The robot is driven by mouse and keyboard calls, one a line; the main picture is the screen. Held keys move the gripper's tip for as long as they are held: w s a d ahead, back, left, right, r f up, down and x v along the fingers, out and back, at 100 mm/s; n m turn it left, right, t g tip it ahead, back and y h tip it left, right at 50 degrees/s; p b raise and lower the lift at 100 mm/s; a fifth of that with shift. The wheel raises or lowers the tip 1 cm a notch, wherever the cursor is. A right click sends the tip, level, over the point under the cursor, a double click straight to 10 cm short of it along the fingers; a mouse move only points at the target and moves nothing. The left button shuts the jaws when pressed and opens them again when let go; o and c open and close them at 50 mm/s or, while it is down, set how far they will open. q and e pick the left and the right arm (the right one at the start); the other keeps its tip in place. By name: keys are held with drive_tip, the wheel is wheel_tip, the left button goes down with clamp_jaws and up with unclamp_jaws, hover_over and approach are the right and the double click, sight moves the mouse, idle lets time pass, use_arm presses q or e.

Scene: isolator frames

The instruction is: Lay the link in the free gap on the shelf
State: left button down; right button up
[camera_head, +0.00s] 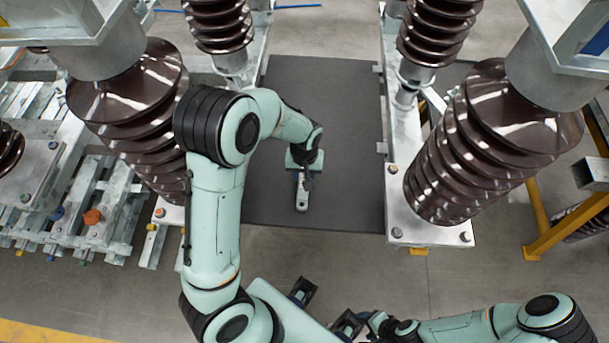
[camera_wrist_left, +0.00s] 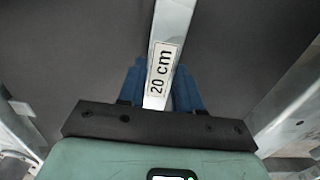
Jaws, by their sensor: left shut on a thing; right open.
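The link (camera_wrist_left: 172,30) is a pale grey metal bar with a white label reading "20 cm" in the left wrist view. In the head view the link (camera_head: 302,196) shows as a short bar over the dark flat panel (camera_head: 345,130). My left gripper (camera_head: 303,172) is shut on the link; its blue fingers (camera_wrist_left: 160,88) sit on either side of the bar in the left wrist view. My right gripper (camera_head: 327,309) is open and empty at the bottom of the head view. I cannot clearly identify the shelf or its free gap.
Brown ribbed insulators (camera_head: 135,110) and (camera_head: 485,140) stand on metal bases left and right of the panel. Metal bars and rails (camera_head: 105,205) lie at the left. A yellow frame (camera_head: 560,230) stands at the right. Bare floor shows in front of the panel.

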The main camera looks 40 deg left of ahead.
use_arm(q)
drive_tip(key=shift+f, duration=0.5)
drive_tip(key=shift+f, duration=0.2)
drive_tip(key=c, duration=0.8)
unclamp_jaws()
